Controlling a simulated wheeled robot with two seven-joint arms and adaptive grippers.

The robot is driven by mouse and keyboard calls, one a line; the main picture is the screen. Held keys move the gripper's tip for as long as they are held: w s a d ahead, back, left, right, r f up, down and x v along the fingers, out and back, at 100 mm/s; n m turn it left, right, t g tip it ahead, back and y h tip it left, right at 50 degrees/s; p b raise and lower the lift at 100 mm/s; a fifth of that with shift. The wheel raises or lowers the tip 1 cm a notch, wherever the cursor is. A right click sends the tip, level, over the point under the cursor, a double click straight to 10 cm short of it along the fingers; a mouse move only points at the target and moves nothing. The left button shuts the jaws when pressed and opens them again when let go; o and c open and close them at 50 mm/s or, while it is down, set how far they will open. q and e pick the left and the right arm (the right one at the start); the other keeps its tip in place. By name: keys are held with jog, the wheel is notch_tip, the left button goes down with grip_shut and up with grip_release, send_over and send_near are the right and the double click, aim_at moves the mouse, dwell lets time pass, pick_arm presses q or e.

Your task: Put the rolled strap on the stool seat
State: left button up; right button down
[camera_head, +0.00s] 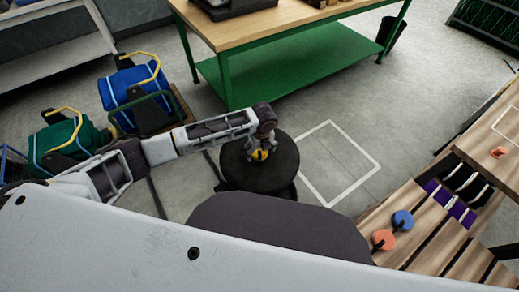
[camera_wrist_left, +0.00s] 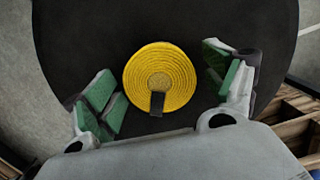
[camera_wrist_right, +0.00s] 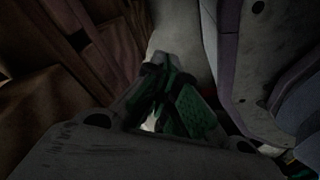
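The yellow rolled strap (camera_wrist_left: 161,78) lies flat on the round black stool seat (camera_wrist_left: 85,40), its dark end tab toward my wrist. In the head view the strap (camera_head: 260,155) shows partly behind my left gripper (camera_head: 264,143), over the stool seat (camera_head: 282,178). In the left wrist view my left gripper (camera_wrist_left: 165,90) is open, with green pads on either side of the strap and clear gaps to it. My right gripper (camera_wrist_right: 161,68) shows in its dim wrist view with its fingertips together and nothing seen between them; it is not in the head view.
A blue roll (camera_head: 402,220) and an orange roll (camera_head: 383,239) lie on the wooden bench at right; another orange one (camera_head: 498,152) lies farther right. A green-framed workbench (camera_head: 270,27) stands behind. Blue (camera_head: 135,85) and green (camera_head: 65,140) bags stand at left. A white floor square (camera_head: 338,160) is empty.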

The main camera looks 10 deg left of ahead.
aim_at(260, 149)
jog(key=shift+d, duration=0.2)
pick_arm(q)
jog(key=shift+r, duration=0.15)
pick_arm(e)
jog(key=shift+a, duration=0.2)
pick_arm(q)
jog(key=shift+r, duration=0.6)
jog(key=r, duration=0.3)
jog(key=r+p, duration=0.1)
jog(key=shift+s+d+r, duration=0.2)
jog(key=shift+d, duration=0.05)
notch_tip(260, 149, up, 6)
jog(key=shift+s+d+r+p, duration=0.15)
jog(key=shift+s+d+p, duration=0.05)
jog(key=shift+s+p, duration=0.2)
pick_arm(e)
jog(key=s, duration=0.1)
jog(key=s+d, duration=0.1)
jog(key=s+f, duration=0.1)
jog(key=shift+s+d+f, duration=0.1)
jog(key=shift+s+d, duration=0.15)
jog(key=shift+d, duration=0.1)
jog(key=shift+w+a, duration=0.15)
